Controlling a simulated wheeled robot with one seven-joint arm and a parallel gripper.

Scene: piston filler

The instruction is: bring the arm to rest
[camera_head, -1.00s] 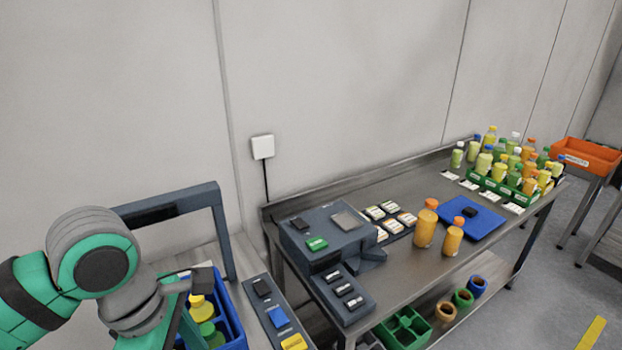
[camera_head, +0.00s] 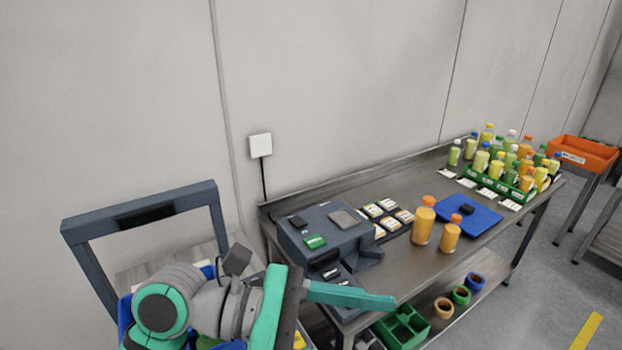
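My arm reaches in from the lower left, with grey and teal links. My gripper (camera_head: 350,296) is at the bottom centre and points to the right. One teal finger shows in full, in front of the near end of the metal table (camera_head: 400,282) and the dark grey machine on it. The second finger is not visible and the lower part of the gripper is cut off by the picture edge, so I cannot tell its opening. No object shows at the visible finger.
The dark machine (camera_head: 320,228) has a green label. Two orange bottles (camera_head: 423,226) stand beside a blue mat (camera_head: 478,222). A green crate of bottles (camera_head: 485,183) is at the far end. A dark frame (camera_head: 140,213) stands behind my arm. A blue bin (camera_head: 124,312) is partly hidden.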

